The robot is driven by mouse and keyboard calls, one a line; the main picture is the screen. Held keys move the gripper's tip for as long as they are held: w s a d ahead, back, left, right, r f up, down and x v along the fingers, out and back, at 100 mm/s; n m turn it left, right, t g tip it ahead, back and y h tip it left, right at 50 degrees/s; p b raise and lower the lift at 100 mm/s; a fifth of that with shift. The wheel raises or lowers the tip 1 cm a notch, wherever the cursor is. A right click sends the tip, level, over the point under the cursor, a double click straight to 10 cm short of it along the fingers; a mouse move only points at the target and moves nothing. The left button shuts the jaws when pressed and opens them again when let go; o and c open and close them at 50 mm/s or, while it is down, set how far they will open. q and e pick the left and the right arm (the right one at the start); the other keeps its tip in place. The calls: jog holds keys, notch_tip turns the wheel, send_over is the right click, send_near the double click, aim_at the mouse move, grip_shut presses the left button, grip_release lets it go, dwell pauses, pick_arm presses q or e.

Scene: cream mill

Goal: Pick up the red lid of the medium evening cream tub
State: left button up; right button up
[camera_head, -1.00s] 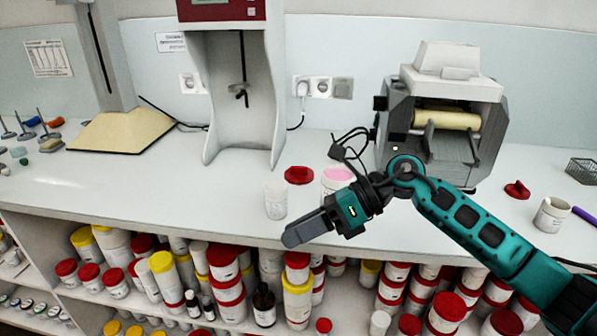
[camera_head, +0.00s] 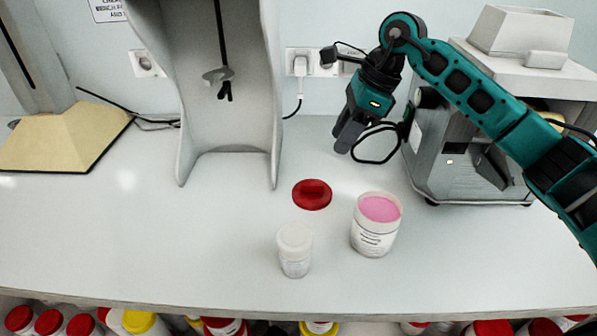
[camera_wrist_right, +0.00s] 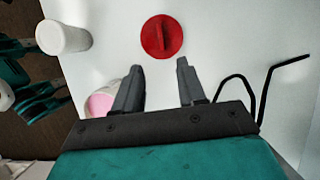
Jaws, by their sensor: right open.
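The red lid (camera_head: 312,194) lies flat on the white counter, its raised grip bar facing up. The open tub with pink cream (camera_head: 376,226) stands to its right and nearer the front edge. My right gripper (camera_head: 345,142) hangs above the counter, behind and a little right of the lid, apart from it. In the right wrist view its two fingers (camera_wrist_right: 160,75) are spread and empty, and the lid (camera_wrist_right: 161,37) shows beyond the fingertips. The tub (camera_wrist_right: 100,102) is partly hidden behind one finger there. My left gripper is not identifiable in the head view.
A small white jar (camera_head: 295,250) stands in front of the lid, left of the tub. A grey mill machine (camera_head: 465,150) is at the right, a tall stirrer stand (camera_head: 160,90) at the left. Black cables loop near my right gripper.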

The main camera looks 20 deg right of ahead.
jog(key=b, duration=0.2)
send_over(313, 184)
jog(key=s+d, duration=0.1)
jog(key=d, duration=0.1)
notch_tip(313, 184, down, 7)
jog(key=shift+s+d+r, duration=0.1)
jog(key=b+x, duration=0.2)
jog(key=x, duration=0.3)
jog(key=shift+f+b, duration=0.3)
jog(key=shift+f, duration=0.05)
jog(key=shift+r, duration=0.1)
jog(key=shift+c, duration=0.5)
grip_shut()
